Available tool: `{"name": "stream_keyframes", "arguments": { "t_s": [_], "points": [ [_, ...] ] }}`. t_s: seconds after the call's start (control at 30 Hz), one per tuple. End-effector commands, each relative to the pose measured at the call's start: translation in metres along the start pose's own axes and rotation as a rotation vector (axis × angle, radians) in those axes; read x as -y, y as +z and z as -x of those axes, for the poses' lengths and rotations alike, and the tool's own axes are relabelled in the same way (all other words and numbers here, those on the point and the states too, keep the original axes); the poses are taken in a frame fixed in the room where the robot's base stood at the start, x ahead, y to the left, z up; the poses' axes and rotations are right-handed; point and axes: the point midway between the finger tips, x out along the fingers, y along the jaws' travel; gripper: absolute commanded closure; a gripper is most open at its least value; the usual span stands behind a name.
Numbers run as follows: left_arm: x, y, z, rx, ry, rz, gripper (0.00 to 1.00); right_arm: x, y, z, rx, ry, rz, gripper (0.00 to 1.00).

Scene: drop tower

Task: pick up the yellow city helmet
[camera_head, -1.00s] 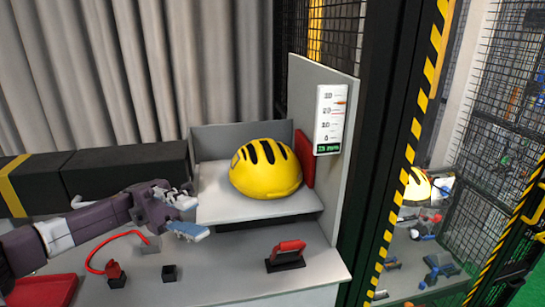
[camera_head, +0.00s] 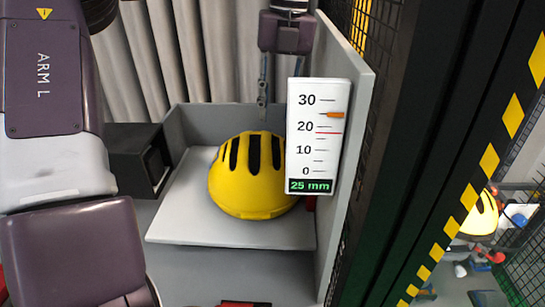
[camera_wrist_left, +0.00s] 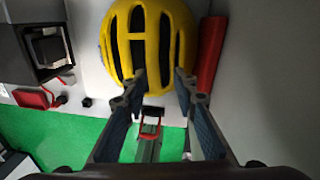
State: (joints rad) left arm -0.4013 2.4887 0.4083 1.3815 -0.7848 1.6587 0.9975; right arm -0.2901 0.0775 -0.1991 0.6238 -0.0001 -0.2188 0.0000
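The yellow city helmet (camera_head: 250,196), with dark vent slots, rests on a light grey platform (camera_head: 180,225) in the head view. My left gripper (camera_head: 281,108) points down from above, at the back of the helmet. One finger shows just above the helmet's top edge; the other is partly hidden behind the gauge board. In the left wrist view the two fingers (camera_wrist_left: 160,77) are spread apart, with the helmet (camera_wrist_left: 152,50) just beyond their tips. Nothing is gripped, and I cannot tell whether a finger touches the shell. My right gripper is not in view.
A white gauge board (camera_head: 318,135) reading 25 mm stands right of the helmet, by a grey side panel (camera_head: 352,150). A red pad (camera_wrist_left: 210,55) is close beside the helmet. A black box (camera_head: 140,160) is on the left. A striped post (camera_head: 470,200) stands right.

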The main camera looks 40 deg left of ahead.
Motion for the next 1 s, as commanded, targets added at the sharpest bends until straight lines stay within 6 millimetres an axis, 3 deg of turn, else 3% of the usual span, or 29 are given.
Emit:
{"name": "stream_keyframes", "arguments": {
  "t_s": [0.37,0.7,0.93,1.0],
  "points": [
    [-0.002,0.001,-0.032,-0.002,0.004,0.000,0.74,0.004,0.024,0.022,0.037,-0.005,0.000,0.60],
    [-0.002,0.003,-0.072,0.000,0.002,0.001,0.74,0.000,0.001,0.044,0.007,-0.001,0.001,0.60],
    [-0.002,0.003,-0.075,0.001,0.002,0.001,0.74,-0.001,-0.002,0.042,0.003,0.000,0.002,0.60],
    [-0.002,0.003,-0.075,0.001,0.002,0.001,0.79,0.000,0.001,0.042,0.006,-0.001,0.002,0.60]
  ]
}}
